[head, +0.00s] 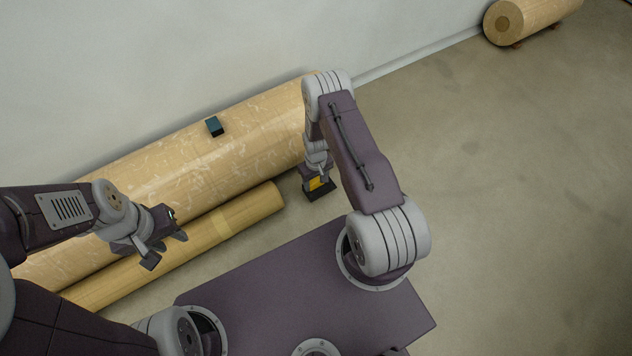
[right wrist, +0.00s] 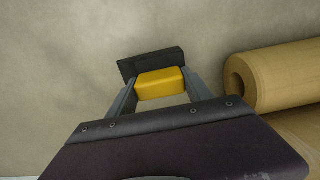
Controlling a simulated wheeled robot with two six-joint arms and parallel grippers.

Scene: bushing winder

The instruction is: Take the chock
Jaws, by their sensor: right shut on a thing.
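The chock (right wrist: 161,83) has a yellow block part with a dark, flat part beyond it. In the right wrist view the yellow part sits between the two fingers of my right gripper (right wrist: 160,92), which is shut on it. In the head view the chock (head: 320,192) shows under my right gripper (head: 317,181), low by the right end of the large roll. I cannot tell whether it touches the floor. My left gripper (head: 166,248) is open and empty, above the thinner roll.
A large tan roll (head: 262,138) lies along the wall, with a small dark block (head: 214,126) on top. A thinner roll (head: 255,208) lies in front of it. Another roll (head: 535,16) rests at the far right. The floor (head: 520,180) to the right is clear.

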